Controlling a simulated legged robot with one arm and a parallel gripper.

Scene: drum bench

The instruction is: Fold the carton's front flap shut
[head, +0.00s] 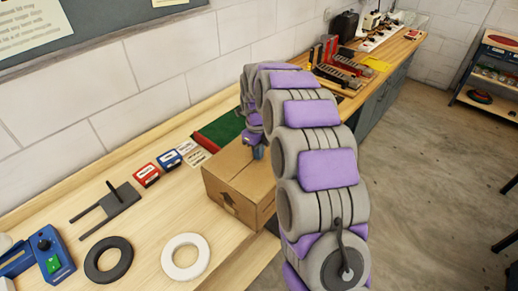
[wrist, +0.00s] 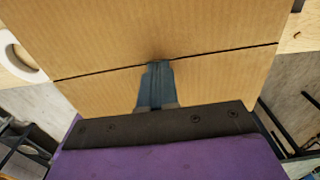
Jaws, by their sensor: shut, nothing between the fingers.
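The brown cardboard carton (head: 238,182) stands on the wooden bench, with a dark arrow printed on one side. In the wrist view its cardboard (wrist: 190,25) fills the upper middle, and a dark seam runs across it. The front flap (wrist: 95,90) seems to be the panel on the near side of that seam. It lies about level with the panel beyond. My gripper (wrist: 158,66) is shut and empty, its tips at the seam, touching or just above the cardboard. In the head view my arm hides part of the carton's right side.
A white ring (head: 185,257) and a black ring (head: 108,260) lie left of the carton. A red box (head: 146,174), a blue box (head: 169,160) and a green mat (head: 218,128) are near the wall.

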